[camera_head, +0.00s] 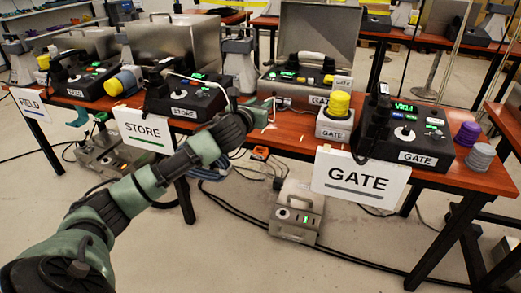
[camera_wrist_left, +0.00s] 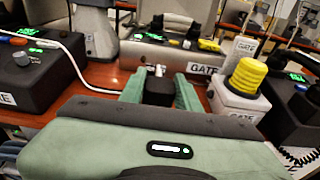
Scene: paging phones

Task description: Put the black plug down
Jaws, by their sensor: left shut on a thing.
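The black plug (camera_wrist_left: 158,92) sits between the two green fingers of my left gripper in the left wrist view, with small metallic parts just beyond it. My left gripper (camera_head: 266,112) is shut on it. In the head view the gripper is over the front part of the wooden table (camera_head: 288,140), between the STORE and GATE stations, and the plug is too small to make out there. I cannot tell whether the plug touches the tabletop. My right gripper is in neither view.
A white box with a yellow ribbed top (camera_head: 337,122) and a black GATE console (camera_head: 408,135) stand right of the gripper. The black STORE console (camera_head: 185,98) is left. An open metal case (camera_head: 310,45) stands behind. A white cable (camera_wrist_left: 75,60) runs nearby.

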